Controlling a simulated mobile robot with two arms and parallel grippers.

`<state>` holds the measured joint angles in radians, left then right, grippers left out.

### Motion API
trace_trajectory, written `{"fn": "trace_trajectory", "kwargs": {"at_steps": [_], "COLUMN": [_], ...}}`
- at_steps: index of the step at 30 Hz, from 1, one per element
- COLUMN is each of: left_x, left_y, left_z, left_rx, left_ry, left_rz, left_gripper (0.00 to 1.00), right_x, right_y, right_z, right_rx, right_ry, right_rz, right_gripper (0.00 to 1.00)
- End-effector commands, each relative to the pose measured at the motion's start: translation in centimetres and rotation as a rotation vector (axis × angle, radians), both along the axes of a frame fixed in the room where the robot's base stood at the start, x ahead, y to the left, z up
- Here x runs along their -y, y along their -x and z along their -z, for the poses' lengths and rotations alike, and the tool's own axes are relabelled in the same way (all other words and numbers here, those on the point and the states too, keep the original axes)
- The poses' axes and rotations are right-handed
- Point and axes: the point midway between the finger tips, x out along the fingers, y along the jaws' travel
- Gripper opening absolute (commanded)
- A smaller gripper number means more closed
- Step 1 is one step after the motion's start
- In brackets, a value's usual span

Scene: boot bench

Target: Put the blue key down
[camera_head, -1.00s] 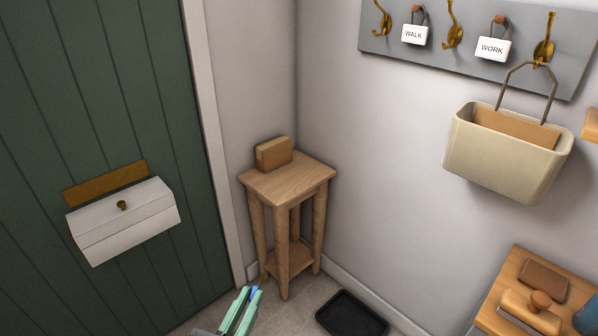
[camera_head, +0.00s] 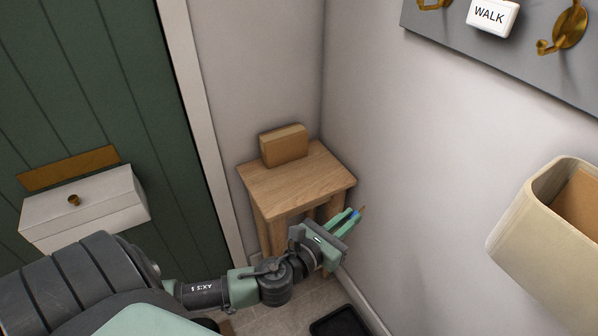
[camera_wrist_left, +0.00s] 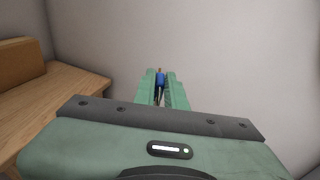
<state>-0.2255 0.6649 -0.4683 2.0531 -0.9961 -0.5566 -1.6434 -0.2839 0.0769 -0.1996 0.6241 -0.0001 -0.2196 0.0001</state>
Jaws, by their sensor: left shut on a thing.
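My left gripper (camera_head: 347,218) reaches in from the lower left, in front of the right side of the small wooden table (camera_head: 290,188). It is shut on the blue key (camera_head: 354,213); a blue part shows between the fingertips and a brass-coloured tip sticks out past them. In the left wrist view the blue key (camera_wrist_left: 160,80) sits between the green fingers (camera_wrist_left: 161,82), with the tabletop (camera_wrist_left: 50,92) to the left and the wall ahead. The gripper is off to the right of the tabletop. My right gripper is not in view.
A brown block-like box (camera_head: 284,146) stands at the back of the table. A white box (camera_head: 85,208) is on the green door at left. A beige hanging bin (camera_head: 520,220) is on the right wall. A black tray (camera_head: 340,322) lies on the floor.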

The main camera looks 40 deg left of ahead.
Motion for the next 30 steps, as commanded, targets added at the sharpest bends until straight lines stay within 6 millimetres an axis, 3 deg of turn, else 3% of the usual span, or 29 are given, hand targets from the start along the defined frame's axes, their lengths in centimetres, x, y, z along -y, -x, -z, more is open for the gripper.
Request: {"fn": "trace_trajectory", "kwargs": {"at_steps": [1, 6, 12, 15, 20, 30], "left_x": [-2.1, -10.0, -17.8, -20.1, -21.6, -21.5], "left_y": [-2.8, -10.0, -14.8, -15.8, -16.4, -16.2], "left_z": [0.0, -1.3, -4.7, -5.9, -5.9, 2.8], "left_rx": [0.000, -0.032, -0.060, -0.070, -0.081, -0.085], "left_ry": [-0.013, -0.011, -0.005, -0.001, 0.004, 0.007], "left_rz": [-0.016, -0.110, -0.227, -0.263, -0.288, -0.290], "left_gripper": [0.00, 0.00, 0.00, 0.00, 0.00, 0.00], "right_x": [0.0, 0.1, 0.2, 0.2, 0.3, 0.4], "right_y": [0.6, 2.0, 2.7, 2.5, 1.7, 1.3], "right_z": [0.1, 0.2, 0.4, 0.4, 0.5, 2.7], "right_rx": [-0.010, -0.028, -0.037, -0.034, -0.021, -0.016], "right_ry": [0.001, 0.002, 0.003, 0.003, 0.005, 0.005], "right_rz": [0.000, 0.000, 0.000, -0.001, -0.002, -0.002], "right_gripper": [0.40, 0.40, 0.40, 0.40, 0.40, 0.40]}}
